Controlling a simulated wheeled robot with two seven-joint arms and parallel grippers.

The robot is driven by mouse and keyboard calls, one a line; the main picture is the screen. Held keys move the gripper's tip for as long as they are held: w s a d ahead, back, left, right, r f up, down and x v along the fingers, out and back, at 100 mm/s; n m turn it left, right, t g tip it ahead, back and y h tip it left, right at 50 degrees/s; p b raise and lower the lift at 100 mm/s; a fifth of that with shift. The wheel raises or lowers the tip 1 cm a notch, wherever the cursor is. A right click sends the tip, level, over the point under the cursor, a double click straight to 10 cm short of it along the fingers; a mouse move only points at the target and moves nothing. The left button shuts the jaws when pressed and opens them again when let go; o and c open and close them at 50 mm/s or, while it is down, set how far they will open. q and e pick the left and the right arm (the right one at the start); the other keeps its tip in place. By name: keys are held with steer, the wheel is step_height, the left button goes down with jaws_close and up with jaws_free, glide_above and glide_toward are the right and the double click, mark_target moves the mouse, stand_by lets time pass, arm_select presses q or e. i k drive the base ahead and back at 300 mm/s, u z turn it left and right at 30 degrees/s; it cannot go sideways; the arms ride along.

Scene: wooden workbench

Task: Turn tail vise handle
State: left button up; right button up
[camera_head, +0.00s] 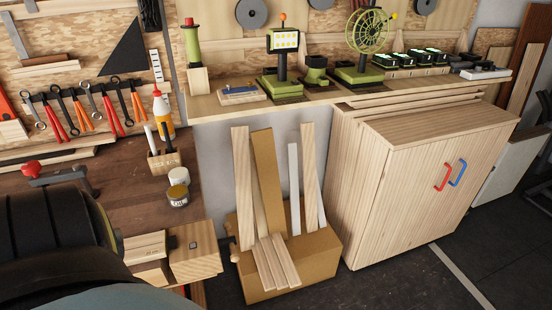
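The tail vise, a pale wooden block (195,253), sits at the near right corner of the brown workbench (130,185), with another pale block (148,247) just left of it. The rest of the handle is hidden. Neither gripper is in view. A large dark rounded part of my own body fills the lower left and covers part of the bench.
A red-knobbed clamp (40,172), a pen holder (163,160), a glue bottle (163,112) and small jars (178,188) stand on the bench. A box (310,262) with upright boards stands close right of the vise. A wooden cabinet (420,190) is farther right.

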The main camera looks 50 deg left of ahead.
mark_target(230, 242)
steer(key=i, duration=2.55)
steer(key=u, duration=4.7)
steer(key=i, duration=0.1)
steer(key=z, duration=0.15)
